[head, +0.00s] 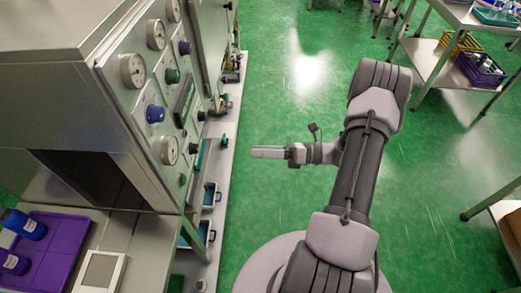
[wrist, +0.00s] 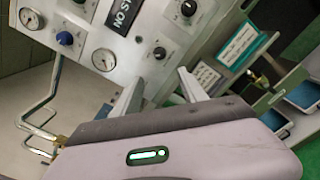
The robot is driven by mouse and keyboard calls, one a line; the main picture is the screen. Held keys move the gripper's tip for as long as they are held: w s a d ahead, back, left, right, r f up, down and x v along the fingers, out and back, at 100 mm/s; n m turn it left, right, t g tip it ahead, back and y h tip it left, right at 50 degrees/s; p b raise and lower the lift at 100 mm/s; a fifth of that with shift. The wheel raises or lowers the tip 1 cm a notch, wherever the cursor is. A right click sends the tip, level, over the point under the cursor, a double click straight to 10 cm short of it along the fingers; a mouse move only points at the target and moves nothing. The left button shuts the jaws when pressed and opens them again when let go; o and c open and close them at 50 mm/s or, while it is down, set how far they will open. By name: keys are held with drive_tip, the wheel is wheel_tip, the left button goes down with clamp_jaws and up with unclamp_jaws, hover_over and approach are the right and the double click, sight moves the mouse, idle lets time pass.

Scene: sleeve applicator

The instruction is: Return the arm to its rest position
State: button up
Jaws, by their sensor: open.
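My gripper (head: 268,152) points left in the head view, above the green floor, short of the machine's side. It is apart from everything and holds nothing that I can see. In the wrist view the two fingers of my gripper (wrist: 162,95) stand wide apart with an empty gap between them. The sleeve applicator (head: 125,95) is a metal cabinet with gauges and knobs on its panel. Its panel (wrist: 130,45) also shows, tilted, in the wrist view beyond the fingers.
A purple tray (head: 55,255) with blue bottles lies on the bench at lower left. A metal shelf cart (head: 432,62) with yellow and purple crates stands at upper right. Another table (head: 480,208) edges in at right. Green floor (head: 290,75) is clear around the arm.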

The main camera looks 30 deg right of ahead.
drive_tip(key=s+a+r+n+g+h+b, duration=0.1)
drive_tip(key=s+a+r+n+g+h, duration=0.15)
drive_tip(key=a+r+n+g, duration=0.4)
drive_tip(key=s+a+r+n+g+h+b, duration=0.1)
drive_tip(key=s+a+r+n+g+h, duration=0.25)
drive_tip(key=a+n, duration=0.5)
drive_tip(key=s+a+r+n+t+h+b, duration=0.1)
drive_tip(key=s+a+r+n+t+h, duration=0.2)
drive_tip(key=n, duration=1.1)
drive_tip(key=s+r+t+h, duration=0.2)
drive_tip(key=s+r+h, duration=0.1)
drive_tip(key=s+r, duration=0.2)
drive_tip(key=shift+s+r+n+h+b, duration=0.3)
drive_tip(key=shift+s+n+b, duration=0.05)
drive_tip(key=shift+s+n, duration=0.05)
